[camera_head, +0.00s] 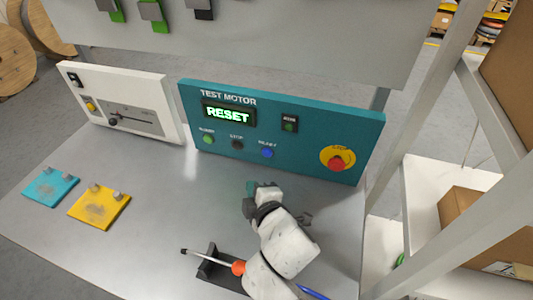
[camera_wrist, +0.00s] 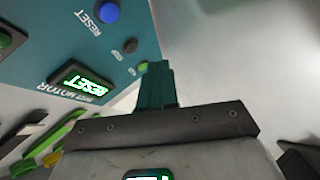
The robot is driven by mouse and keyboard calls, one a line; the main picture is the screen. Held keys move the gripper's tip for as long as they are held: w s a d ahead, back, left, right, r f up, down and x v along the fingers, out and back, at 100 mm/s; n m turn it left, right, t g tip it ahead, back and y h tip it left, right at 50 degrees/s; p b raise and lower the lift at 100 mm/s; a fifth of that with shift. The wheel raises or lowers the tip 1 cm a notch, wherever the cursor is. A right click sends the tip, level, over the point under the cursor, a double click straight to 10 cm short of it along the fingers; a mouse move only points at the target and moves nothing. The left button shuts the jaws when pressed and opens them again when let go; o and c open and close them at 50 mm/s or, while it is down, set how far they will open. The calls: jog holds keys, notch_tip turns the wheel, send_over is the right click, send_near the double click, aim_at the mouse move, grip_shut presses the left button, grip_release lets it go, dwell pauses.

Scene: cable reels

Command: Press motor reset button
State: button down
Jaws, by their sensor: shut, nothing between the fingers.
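The teal test motor panel (camera_head: 300,145) stands upright at the back of the metal table. Its lit display (camera_head: 228,113) reads RESET in green. The blue reset button (camera_head: 267,153) is in the lower row, right of a black stop button (camera_head: 237,144) and a green button (camera_head: 208,139). In the wrist view the blue button (camera_wrist: 107,12) is at the top, labelled RESET. My gripper (camera_head: 252,187) is in front of the panel, below the blue button and apart from it. Its teal fingers (camera_wrist: 157,85) are shut and empty in the wrist view.
A red emergency knob (camera_head: 336,163) on a yellow disc is at the panel's right. A white instrument box (camera_head: 122,105) stands to the left. A teal plate (camera_head: 50,187) and a yellow plate (camera_head: 99,206) lie on the table. A screwdriver (camera_head: 212,258) rests on a black holder near my arm.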

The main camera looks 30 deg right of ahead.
jog(key=w+d, duration=0.4)
jog(key=shift+w+d+r, duration=0.1)
jog(key=shift+w+d, duration=0.15)
jog(key=shift+w, duration=0.05)
jog(key=shift+w+d, duration=0.6)
jog(key=shift+w+d+p, duration=0.1)
jog(key=shift+p, duration=0.2)
dwell(1.3)
jog(key=shift+w+d, duration=0.15)
jog(key=shift+d, duration=0.05)
jog(key=shift+w+d, duration=0.3)
dwell(0.9)
jog(key=shift+a+p, duration=0.1)
jog(key=shift+p, duration=0.2)
jog(key=shift+s+a, duration=0.45)
jog(key=shift+s, duration=0.15)
jog(key=shift+a, duration=0.1)
jog(key=shift+s+a, duration=1.75)
jog(key=shift+s, duration=0.05)
